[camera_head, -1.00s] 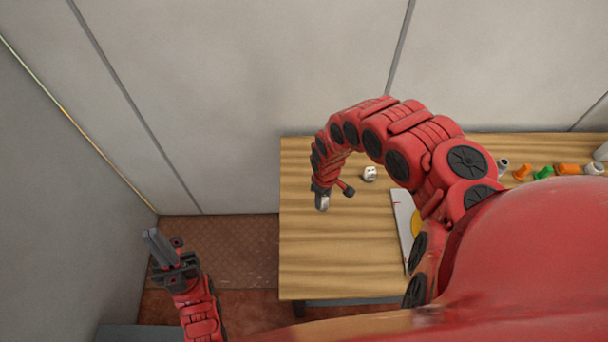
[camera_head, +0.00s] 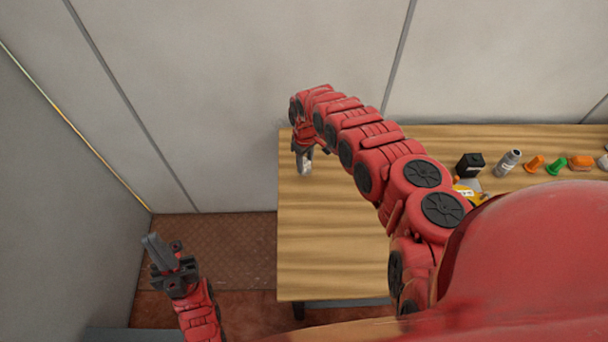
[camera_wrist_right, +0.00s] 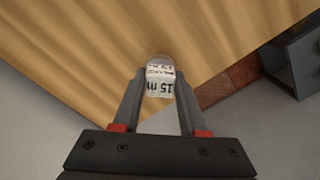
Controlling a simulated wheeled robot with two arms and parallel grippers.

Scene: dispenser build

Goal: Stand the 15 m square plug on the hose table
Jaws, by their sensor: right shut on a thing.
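My right gripper (camera_head: 303,163) is shut on the 15 m square plug (camera_wrist_right: 160,85), a small pale piece whose label "15 m" shows between the fingers in the right wrist view. In the head view the gripper is over the far left corner of a wooden table (camera_head: 330,240). Whether the plug touches the tabletop cannot be told. My left gripper (camera_head: 164,252) is away to the left of the table, over the floor; its finger gap is not clear. I cannot tell from any marking whether this table is the hose table.
A black cube (camera_head: 469,164), a grey cylinder (camera_head: 508,162), orange (camera_head: 534,164) and green (camera_head: 555,165) pieces and a yellow item (camera_head: 467,190) lie toward the right of the table. A wall (camera_head: 230,90) stands close behind. The table's left front is bare.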

